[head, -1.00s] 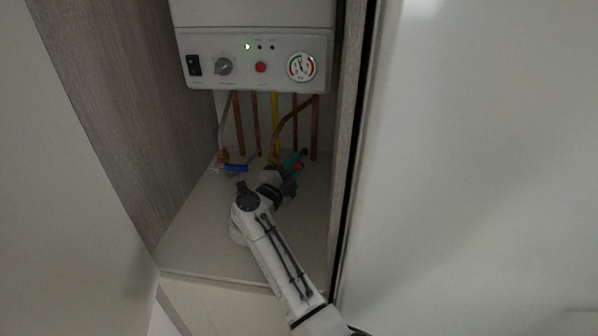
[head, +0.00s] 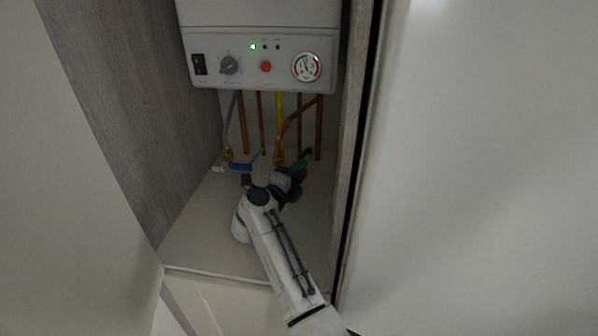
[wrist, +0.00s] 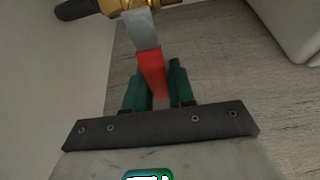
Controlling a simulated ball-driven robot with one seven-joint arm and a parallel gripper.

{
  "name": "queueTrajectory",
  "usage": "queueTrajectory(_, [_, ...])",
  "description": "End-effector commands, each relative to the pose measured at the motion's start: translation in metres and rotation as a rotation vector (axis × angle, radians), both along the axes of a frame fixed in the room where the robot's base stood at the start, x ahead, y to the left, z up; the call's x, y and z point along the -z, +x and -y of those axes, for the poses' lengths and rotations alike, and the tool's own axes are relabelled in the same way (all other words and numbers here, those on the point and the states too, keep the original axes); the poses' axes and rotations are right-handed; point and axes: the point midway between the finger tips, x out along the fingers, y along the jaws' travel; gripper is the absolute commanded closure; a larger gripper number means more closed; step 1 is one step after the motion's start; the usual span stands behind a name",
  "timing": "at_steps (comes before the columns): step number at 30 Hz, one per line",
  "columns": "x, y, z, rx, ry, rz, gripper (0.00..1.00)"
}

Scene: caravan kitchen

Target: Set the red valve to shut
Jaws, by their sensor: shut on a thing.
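The red valve's lever (wrist: 152,72) lies between the two green fingers of my gripper (wrist: 158,84) in the wrist view. The gripper is shut on it. The lever has a red sleeve and a bare grey metal part that runs up to a brass valve body (wrist: 128,4) at the top edge. In the head view only a small red patch of the lever (head: 303,174) shows beside my gripper (head: 297,167). My gripper and wrist hide most of the valve there, so I cannot tell the lever's exact angle to its pipe.
A blue-handled valve (head: 240,167) sits just left of my gripper. Copper pipes (head: 261,125) and a yellow pipe (head: 279,115) drop from the white boiler (head: 260,45) above. Cupboard walls stand close on both sides. The cupboard floor (head: 195,235) left of my arm is bare.

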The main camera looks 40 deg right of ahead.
Motion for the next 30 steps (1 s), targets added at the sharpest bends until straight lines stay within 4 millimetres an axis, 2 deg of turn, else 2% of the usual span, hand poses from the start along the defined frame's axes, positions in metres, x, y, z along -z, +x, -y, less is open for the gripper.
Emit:
queueTrajectory(4, [0.003,-0.001,0.000,0.001,0.006,0.000,1.00])
queueTrajectory(5, [0.004,-0.001,0.000,0.001,0.006,0.000,0.74])
queueTrajectory(11, [0.003,-0.001,0.000,0.001,0.004,-0.001,0.55])
queueTrajectory(20, [0.002,-0.001,-0.003,0.000,0.002,-0.001,0.55])
queueTrajectory(23, [0.003,-0.003,-0.013,-0.001,0.002,-0.001,0.55])
queueTrajectory(30, [0.003,-0.015,-0.057,-0.004,0.002,0.000,0.55])
